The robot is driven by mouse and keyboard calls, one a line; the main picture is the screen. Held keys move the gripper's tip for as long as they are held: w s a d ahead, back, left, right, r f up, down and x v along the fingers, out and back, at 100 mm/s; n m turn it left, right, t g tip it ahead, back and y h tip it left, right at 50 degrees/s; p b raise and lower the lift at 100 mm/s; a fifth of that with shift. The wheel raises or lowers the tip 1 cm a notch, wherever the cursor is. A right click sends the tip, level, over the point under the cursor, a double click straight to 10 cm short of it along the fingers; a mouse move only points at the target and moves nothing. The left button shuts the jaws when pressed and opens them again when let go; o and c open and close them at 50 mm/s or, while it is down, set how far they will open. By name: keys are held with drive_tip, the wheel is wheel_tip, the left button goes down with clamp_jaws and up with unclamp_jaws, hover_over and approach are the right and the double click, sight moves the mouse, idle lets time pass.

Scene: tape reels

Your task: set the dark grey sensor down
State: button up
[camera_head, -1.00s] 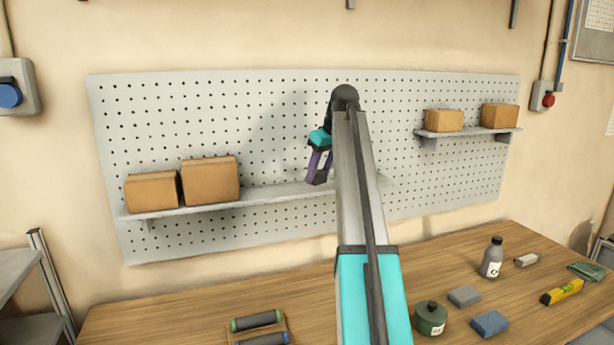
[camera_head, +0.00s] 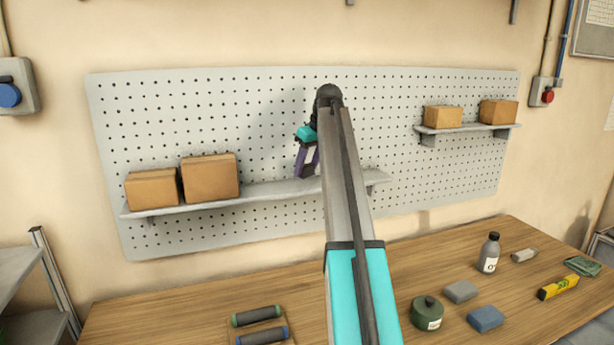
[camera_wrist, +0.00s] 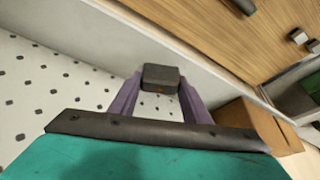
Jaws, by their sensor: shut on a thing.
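The dark grey sensor (camera_wrist: 161,77) is a small block held between the purple fingers of my gripper (camera_wrist: 159,92) in the wrist view. In the head view my gripper (camera_head: 307,162) hangs in front of the pegboard, close above the long shelf (camera_head: 262,191), to the right of the two cardboard boxes. The sensor is hard to make out there. I cannot tell whether it touches the shelf.
Two cardboard boxes (camera_head: 210,178) stand on the left part of the long shelf. A higher short shelf (camera_head: 470,132) at right holds two more. Shelf space between the left boxes and my gripper is clear. The wooden table (camera_head: 200,315) below carries a bottle (camera_head: 489,255), a green canister (camera_head: 427,314) and several other items.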

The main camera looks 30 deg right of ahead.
sight(306, 176)
drive_tip(key=shift+f+p, duration=0.55)
drive_tip(key=shift+f, duration=0.35)
drive_tip(key=shift+f+p, duration=0.3)
drive_tip(key=shift+f, duration=0.55)
drive_tip(key=shift+f, duration=0.1)
drive_tip(key=o, duration=1)
drive_tip(key=shift+o, duration=0.2)
drive_tip(key=shift+w, duration=0.1)
drive_tip(key=b+v, duration=0.3)
drive_tip(key=v, duration=0.9)
drive_tip(key=shift+b, duration=0.3)
